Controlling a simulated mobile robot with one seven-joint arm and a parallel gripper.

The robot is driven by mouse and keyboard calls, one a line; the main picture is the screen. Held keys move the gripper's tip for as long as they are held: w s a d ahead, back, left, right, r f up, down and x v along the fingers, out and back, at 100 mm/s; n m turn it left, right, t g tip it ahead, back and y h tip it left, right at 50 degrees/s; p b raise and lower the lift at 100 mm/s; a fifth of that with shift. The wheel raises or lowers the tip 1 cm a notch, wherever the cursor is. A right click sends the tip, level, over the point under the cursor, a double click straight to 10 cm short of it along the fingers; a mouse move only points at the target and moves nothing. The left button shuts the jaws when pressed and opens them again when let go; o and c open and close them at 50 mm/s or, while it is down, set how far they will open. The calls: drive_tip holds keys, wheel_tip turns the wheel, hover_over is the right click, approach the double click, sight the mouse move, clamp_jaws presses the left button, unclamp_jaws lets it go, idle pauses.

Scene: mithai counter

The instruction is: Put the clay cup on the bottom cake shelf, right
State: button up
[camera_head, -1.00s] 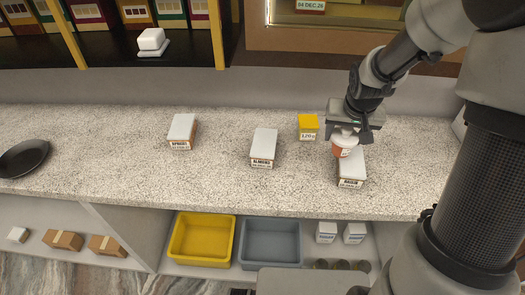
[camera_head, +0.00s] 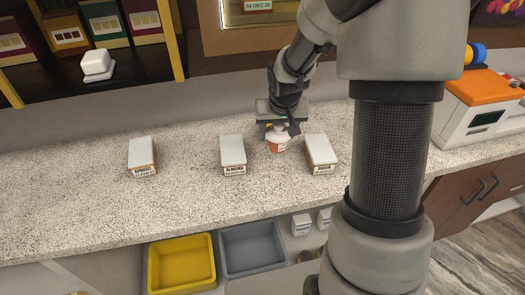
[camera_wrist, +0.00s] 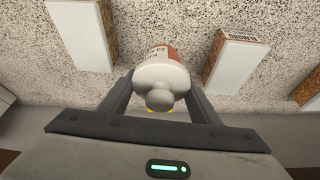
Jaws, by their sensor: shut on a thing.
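A small terracotta-coloured cup (camera_head: 277,147) with a pale label and a white knobbed lid hangs upright in my gripper (camera_head: 279,134). My gripper is shut on it, with the fingers at either side of the lid. The wrist view shows the white lid (camera_wrist: 160,76) between the fingers, with the brown body beyond it. The cup is between two white-topped boxes over the counter; its exact height cannot be told. A lit glass case (camera_head: 252,14) with a date sign shows partly at the top. I cannot tell which surface is the bottom cake shelf.
White-topped boxes stand on the speckled counter (camera_head: 190,205): a left one (camera_head: 142,153), an almond one (camera_head: 233,151) and a right one (camera_head: 320,150). A dark shelf (camera_head: 130,70) holds a white block. Yellow (camera_head: 181,264) and grey (camera_head: 251,249) bins sit below. An orange-topped machine (camera_head: 480,95) stands right.

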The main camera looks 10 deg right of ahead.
drive_tip(key=shift+f+b, duration=0.4)
drive_tip(key=shift+f, duration=2.95)
drive_tip(key=o, duration=0.7)
drive_tip(key=shift+f, duration=0.1)
drive_tip(key=o, duration=0.5)
drive_tip(key=shift+c, duration=0.2)
drive_tip(key=shift+r, duration=0.2)
